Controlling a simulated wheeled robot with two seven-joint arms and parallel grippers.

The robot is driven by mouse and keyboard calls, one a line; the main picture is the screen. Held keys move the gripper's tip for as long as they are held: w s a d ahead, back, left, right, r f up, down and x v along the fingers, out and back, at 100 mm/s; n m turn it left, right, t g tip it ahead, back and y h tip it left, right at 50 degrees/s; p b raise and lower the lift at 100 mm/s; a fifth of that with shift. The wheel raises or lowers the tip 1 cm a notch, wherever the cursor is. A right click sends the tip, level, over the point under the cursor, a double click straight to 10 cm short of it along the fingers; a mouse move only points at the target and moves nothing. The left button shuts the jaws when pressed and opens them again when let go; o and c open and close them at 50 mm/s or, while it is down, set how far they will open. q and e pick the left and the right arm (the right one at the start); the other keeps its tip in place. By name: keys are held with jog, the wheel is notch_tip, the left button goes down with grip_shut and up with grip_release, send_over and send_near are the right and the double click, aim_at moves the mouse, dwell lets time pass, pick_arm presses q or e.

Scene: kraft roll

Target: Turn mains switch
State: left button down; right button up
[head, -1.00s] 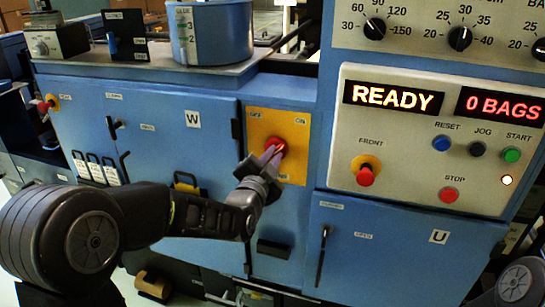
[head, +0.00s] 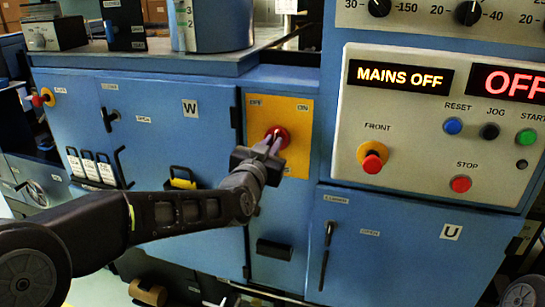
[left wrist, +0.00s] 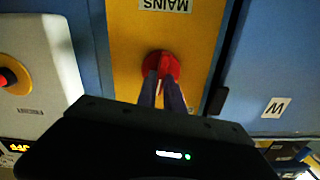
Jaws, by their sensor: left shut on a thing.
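The mains switch is a red rotary knob (head: 277,135) on a yellow plate (head: 293,107) marked OFF at its upper left and ON at its upper right. My left gripper (head: 273,146) reaches it from below and is shut on the knob's grip. In the left wrist view the two dark fingers (left wrist: 162,88) lie on either side of the red knob's (left wrist: 161,66) handle. The display (head: 403,77) reads MAINS OFF. My right gripper is not in view.
The control panel (head: 440,130) with several buttons and a red FRONT stop button (head: 372,158) is right of the yellow plate. Blue cabinet doors flank the plate, with a door handle (head: 327,255) at lower right. A blue glue pot (head: 215,25) stands above.

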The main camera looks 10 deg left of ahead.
pick_arm(q)
jog(key=n+b, duration=0.2)
jog(key=n, duration=0.1)
jog(key=n+b, duration=0.5)
jog(key=n, duration=0.1)
jog(key=shift+a+f+n, duration=0.25)
jog(key=shift+f+n, duration=0.05)
jog(key=shift+r+n+b, duration=0.1)
jog(key=shift+n+b, duration=0.45)
jog(key=shift+n, duration=0.05)
jog(key=c, duration=1.5)
grip_release()
jog(key=shift+o, duration=0.2)
jog(key=shift+r, duration=0.1)
